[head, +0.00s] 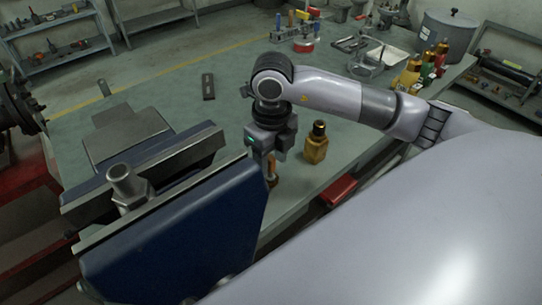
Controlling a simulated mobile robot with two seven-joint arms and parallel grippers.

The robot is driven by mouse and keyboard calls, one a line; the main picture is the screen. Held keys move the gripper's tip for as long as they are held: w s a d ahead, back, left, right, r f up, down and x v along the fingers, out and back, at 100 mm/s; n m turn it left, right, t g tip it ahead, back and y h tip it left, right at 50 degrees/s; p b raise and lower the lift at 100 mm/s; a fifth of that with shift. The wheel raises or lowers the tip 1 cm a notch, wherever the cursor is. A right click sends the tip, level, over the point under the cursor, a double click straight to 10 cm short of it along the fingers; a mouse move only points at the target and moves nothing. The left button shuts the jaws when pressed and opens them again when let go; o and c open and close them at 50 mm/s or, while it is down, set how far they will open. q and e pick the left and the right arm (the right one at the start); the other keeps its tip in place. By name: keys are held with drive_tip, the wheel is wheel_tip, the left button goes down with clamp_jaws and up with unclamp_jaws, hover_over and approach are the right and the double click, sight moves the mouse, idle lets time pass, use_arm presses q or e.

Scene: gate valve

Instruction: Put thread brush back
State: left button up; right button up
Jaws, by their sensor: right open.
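My right gripper (268,162) is open and points down over the workbench (220,108), just behind the blue vise. A small brown upright thing (272,176) shows at its fingertips. It may be the thread brush, but the vise and gripper hide part of it and I cannot tell whether the fingers touch it. A tool stand (297,34) with yellow, blue and red upright pieces is at the bench's far end. I cannot make out a thread brush in it. My left gripper is out of view.
A blue vise (180,235) holds a grey metal fitting (126,185) at front left. A yellow bottle (316,145) stands right of my gripper. More bottles (408,75) and a white tray (388,56) are at back right.

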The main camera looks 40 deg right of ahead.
drive_tip(key=shift+r, duration=0.2)
wheel_tip(320, 180, up, 12)
drive_tip(key=shift+s+p, duration=0.15)
drive_tip(key=shift+p, duration=0.2)
drive_tip(key=shift+s+f, duration=0.1)
idle(0.4)
